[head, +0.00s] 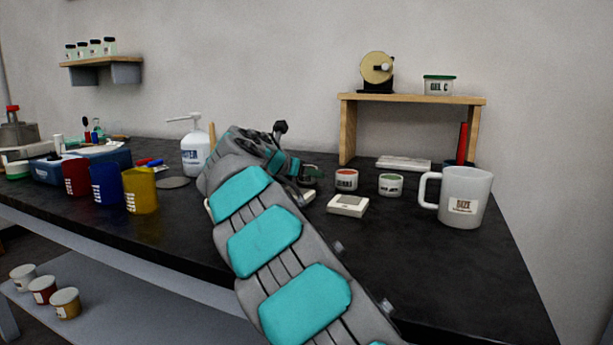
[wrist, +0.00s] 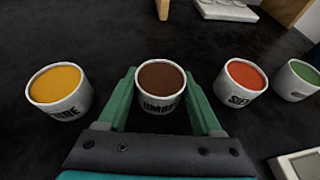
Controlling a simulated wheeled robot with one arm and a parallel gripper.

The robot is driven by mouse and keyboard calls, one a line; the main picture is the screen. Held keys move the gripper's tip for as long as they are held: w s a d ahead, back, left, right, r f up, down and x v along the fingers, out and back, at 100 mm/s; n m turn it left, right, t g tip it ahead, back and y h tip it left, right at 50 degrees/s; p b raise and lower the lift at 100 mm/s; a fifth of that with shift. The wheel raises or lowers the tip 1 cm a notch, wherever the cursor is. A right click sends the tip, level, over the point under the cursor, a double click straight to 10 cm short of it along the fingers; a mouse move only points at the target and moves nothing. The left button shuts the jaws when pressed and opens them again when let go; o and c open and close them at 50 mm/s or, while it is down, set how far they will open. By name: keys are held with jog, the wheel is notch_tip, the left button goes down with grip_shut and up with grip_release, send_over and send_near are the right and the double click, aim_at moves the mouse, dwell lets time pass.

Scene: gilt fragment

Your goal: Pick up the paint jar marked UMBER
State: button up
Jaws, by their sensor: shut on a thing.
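The paint jar marked UMBER (wrist: 161,99) is a white pot with dark brown paint and a black label, partly cut off from reading. It stands upright in the middle of the wrist view. My gripper (wrist: 160,73) has one green finger on each side of it and is shut on it. Whether the jar's base touches the bench cannot be told. In the head view my arm hides the jar and most of the gripper.
A yellow paint jar (wrist: 57,90) stands left of the gripper. An orange-red jar (wrist: 241,83) and a green jar (wrist: 300,80) stand right. In the head view, a white scale (head: 347,205), a mug (head: 466,193) and a wooden shelf (head: 412,99) are near.

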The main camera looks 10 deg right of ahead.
jog(key=c, duration=0.4)
jog(key=shift+c, duration=0.2)
jog(key=shift+r, duration=0.1)
